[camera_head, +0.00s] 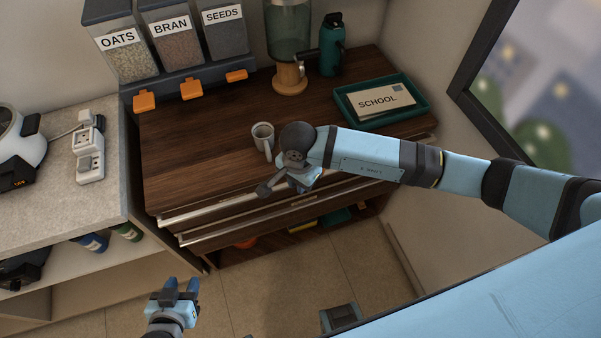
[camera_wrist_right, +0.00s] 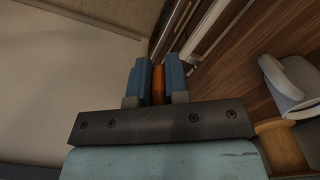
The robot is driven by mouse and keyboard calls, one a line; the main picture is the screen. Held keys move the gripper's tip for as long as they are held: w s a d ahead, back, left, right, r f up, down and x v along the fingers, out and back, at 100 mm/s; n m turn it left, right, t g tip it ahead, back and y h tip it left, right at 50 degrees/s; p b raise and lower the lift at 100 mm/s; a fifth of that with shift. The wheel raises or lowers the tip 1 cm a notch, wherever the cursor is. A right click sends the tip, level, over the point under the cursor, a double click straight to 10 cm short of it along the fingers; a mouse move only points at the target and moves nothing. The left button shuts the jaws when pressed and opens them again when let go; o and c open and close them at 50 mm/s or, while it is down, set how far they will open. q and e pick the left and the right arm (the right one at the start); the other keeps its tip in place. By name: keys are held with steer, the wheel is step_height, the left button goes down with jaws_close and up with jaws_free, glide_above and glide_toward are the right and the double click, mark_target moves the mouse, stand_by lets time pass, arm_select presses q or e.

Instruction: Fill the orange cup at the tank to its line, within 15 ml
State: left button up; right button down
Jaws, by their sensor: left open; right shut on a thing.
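The tank (camera_head: 288,38) is a greenish clear vessel with a tap, standing on a round wooden base at the back of the dark wooden counter. My right gripper (camera_head: 286,184) is low over the front edge of the counter, its fingers mostly hidden in the head view. In the right wrist view its blue fingers (camera_wrist_right: 157,82) are shut on a narrow orange thing (camera_wrist_right: 158,85); too little shows to tell whether it is the orange cup. No line is visible. My left gripper (camera_head: 180,291) is open and empty above the floor at lower left.
A grey mug (camera_head: 262,137) stands on the counter beside my right wrist; it also shows in the right wrist view (camera_wrist_right: 287,80). A green bottle (camera_head: 332,48) stands right of the tank. A teal tray (camera_head: 421,107) holds an envelope. Labelled dispensers (camera_head: 175,45) stand at back left.

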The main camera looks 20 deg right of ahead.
steer(key=shift+s+a, duration=0.4)
steer(key=shift+s, duration=0.3)
steer(key=shift+s+a, duration=0.4)
steer(key=shift+s, duration=0.25)
steer(key=shift+r, duration=0.1)
